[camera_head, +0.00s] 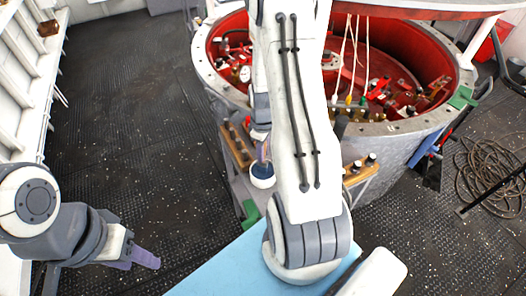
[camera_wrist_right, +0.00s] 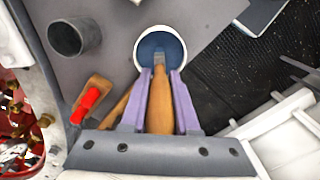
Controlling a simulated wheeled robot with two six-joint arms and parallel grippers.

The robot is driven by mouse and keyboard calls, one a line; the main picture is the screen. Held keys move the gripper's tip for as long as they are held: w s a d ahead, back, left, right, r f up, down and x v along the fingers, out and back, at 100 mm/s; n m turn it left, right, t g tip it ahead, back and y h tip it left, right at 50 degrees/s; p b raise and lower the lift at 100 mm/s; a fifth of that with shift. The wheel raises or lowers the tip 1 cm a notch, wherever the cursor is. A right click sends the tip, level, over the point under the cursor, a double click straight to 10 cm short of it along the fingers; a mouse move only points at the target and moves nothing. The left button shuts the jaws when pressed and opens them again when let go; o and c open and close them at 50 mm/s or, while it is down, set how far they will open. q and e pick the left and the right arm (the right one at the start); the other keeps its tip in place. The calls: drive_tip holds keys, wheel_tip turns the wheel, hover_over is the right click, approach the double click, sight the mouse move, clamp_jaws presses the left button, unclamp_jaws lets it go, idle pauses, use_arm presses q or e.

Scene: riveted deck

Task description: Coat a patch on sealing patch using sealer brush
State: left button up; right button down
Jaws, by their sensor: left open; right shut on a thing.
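My right gripper (camera_wrist_right: 160,78) is shut on the wooden handle of the sealer brush (camera_wrist_right: 160,108), between its purple fingers. The brush's grey head points into a white-rimmed round pot (camera_wrist_right: 139,45) with a dark blue inside. Whether the bristles touch the contents cannot be told. The pot also shows in the head view (camera_head: 262,183), below my right gripper (camera_head: 263,150), which my arm partly hides. My left gripper (camera_head: 146,258) is open and empty over the dark floor at lower left. I cannot clearly identify the sealing patch.
A large round red-lined housing (camera_head: 213,78) with wires and fittings stands behind. A light blue surface (camera_head: 225,268) lies at the front. A dark grey cup (camera_wrist_right: 73,38) and a red-handled tool (camera_wrist_right: 90,98) are near the pot. Coiled cable (camera_head: 488,175) lies at right.

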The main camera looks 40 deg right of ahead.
wheel_tip(320, 180, up, 7)
drive_tip(key=p, duration=0.6)
drive_tip(key=shift+f, duration=0.1)
idle(0.8)
drive_tip(key=w+a+f+m+b, duration=0.1)
drive_tip(key=a+f+m+b, duration=0.1)
drive_tip(key=a+f+b, duration=0.3)
drive_tip(key=w+a+f+m+b, duration=0.1)
drive_tip(key=a+f+b, duration=0.4)
drive_tip(key=a, duration=0.7)
drive_tip(key=shift+w+f+m, duration=0.3)
drive_tip(key=shift+f+m, duration=0.25)
drive_tip(key=shift+m, duration=0.25)
drive_tip(key=shift+a, duration=0.2)
